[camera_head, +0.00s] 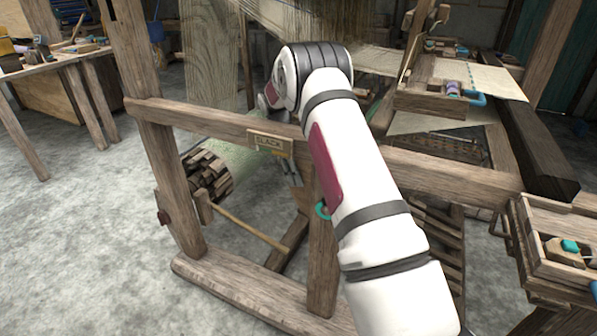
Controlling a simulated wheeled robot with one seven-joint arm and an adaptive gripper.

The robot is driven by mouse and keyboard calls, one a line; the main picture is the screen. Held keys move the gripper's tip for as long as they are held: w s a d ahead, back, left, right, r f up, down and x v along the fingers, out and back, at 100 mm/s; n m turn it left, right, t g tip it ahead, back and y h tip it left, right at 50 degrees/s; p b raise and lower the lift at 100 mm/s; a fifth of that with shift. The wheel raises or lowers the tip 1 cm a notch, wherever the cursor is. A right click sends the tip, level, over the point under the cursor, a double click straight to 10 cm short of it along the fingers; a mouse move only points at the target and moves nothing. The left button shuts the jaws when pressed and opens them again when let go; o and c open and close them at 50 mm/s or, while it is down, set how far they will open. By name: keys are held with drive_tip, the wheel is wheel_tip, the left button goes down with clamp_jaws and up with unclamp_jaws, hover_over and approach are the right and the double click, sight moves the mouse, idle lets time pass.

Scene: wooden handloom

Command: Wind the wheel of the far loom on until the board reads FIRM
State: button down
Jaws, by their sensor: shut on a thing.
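The board (270,143) hangs on the loom's front rail and seems to read SLACK, though the lettering is small. Below and left of it, a round, blocky wooden wheel (206,176) sits at the end of a roller with pale green threads, beside the loom's left post. A long thin stick (250,232) slants down to the right from near the wheel. My white arm reaches over the rail, and its bent joint is above the board. The forearm turns away behind that joint, so my gripper is hidden and its hold cannot be seen.
The loom's wooden rail (440,171) and left post (150,120) stand close around my arm. A tray (565,240) with small items is at the right, and a workbench (50,75) at the far left. The grey floor (80,250) at the left is clear.

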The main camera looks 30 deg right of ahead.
drive_tip(key=c, duration=1.2)
unclamp_jaws()
drive_tip(key=v, duration=1.2)
